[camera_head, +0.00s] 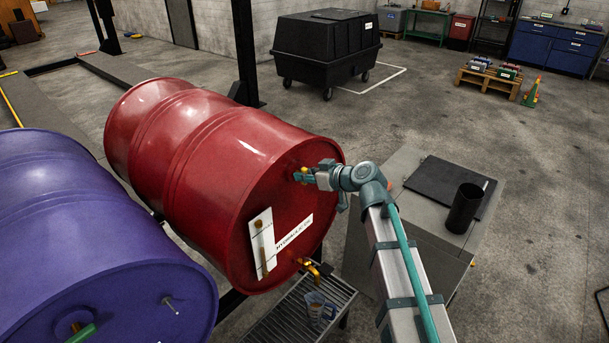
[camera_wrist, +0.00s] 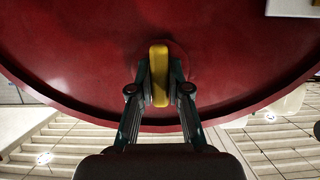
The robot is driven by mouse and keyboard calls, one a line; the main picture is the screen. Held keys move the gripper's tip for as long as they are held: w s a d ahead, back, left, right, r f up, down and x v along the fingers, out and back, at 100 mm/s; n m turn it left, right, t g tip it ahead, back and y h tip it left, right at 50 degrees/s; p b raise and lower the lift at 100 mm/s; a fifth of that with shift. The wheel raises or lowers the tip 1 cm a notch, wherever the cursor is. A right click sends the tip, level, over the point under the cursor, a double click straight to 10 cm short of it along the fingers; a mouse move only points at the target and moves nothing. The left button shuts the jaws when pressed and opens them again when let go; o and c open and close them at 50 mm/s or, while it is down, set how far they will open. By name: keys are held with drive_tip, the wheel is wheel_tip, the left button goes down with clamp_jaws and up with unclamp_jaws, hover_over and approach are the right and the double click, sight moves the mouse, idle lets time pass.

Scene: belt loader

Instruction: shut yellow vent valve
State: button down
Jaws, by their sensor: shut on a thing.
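A yellow vent valve (camera_wrist: 159,76) is on the end face of the red drum (camera_head: 190,150), near its upper right edge in the head view. The drum lies on its side. My gripper (camera_head: 300,175) reaches it from the right. In the wrist view my gripper (camera_wrist: 159,85) has one finger on each side of the yellow handle and is shut on it. The handle stands upright in that picture. Only a small part of the valve shows in the head view, behind the fingers.
A purple drum (camera_head: 90,240) lies at left. A grey cabinet (camera_head: 415,240) with a black cup (camera_head: 464,208) stands right of the drum, beneath my arm.

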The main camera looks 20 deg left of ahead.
drive_tip(key=shift+f+b, duration=0.1)
drive_tip(key=shift+b, duration=0.3)
drive_tip(key=shift+w+f+m+g+b, duration=0.1)
drive_tip(key=shift+m+g+b, duration=0.2)
drive_tip(key=shift+m+b, duration=0.35)
drive_tip(key=shift+w+m+g+y+b, duration=0.1)
drive_tip(key=shift+m+g+y+b, duration=0.2)
drive_tip(key=shift+m+g+b, duration=0.65)
drive_tip(key=m+g+y+b, duration=0.1)
drive_tip(key=m+b, duration=0.1)
drive_tip(key=b, duration=0.1)
drive_tip(key=shift+m, duration=0.3)
drive_tip(key=m+b, duration=0.1)
drive_tip(key=m+g+y+b, duration=0.1)
drive_tip(key=m, duration=0.1)
drive_tip(key=shift+w+d+f+m+y, duration=0.1)
drive_tip(key=shift+f+m+y, duration=0.05)
drive_tip(key=shift+m+y, duration=0.15)
drive_tip(key=m+g+y+b, duration=0.1)
drive_tip(key=m, duration=0.3)
drive_tip(key=shift+y, duration=0.4)
drive_tip(key=shift+b, duration=0.3)
drive_tip(key=c, duration=1.1)
unclamp_jaws()
